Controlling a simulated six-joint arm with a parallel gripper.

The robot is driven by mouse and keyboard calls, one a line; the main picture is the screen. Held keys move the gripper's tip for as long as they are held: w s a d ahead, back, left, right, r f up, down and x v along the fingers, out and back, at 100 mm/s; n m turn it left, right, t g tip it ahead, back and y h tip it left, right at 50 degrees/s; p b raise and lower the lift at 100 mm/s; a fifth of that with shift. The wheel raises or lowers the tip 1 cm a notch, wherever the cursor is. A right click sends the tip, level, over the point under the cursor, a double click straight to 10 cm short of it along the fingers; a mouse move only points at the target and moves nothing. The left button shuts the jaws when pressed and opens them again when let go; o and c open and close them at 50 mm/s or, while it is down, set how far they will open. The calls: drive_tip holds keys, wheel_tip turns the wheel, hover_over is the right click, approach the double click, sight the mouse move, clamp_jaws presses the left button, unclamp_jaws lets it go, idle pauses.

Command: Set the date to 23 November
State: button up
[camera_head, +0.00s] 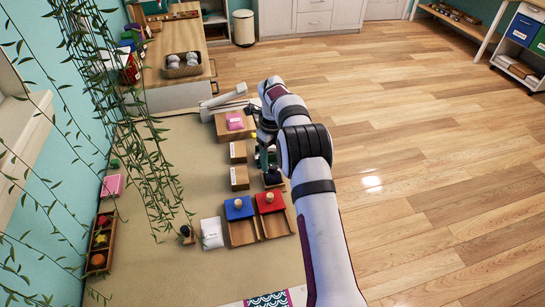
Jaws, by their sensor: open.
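No date or month can be read in this view, and I cannot tell which object is the calendar. Two small wooden blocks, an upper one (238,151) and a lower one (239,178), stand on the beige table, each with a pale mark too small to read. My gripper (266,158) is open, just right of these blocks, partly hidden by my arm. A dark green item shows at the gripper; I cannot tell whether it touches it. A pink item (235,121) lies on a wooden box (234,132) behind the blocks.
Blue (238,208) and red (270,201) knobbed pieces sit on wooden trays in front. Bare beige tabletop (185,270) lies at front left.

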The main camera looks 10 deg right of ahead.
drive_tip(key=shift+f, duration=1.3)
drive_tip(key=shift+r, duration=0.1)
clamp_jaws()
idle(0.4)
idle(1.1)
drive_tip(key=m, duration=0.7)
unclamp_jaws()
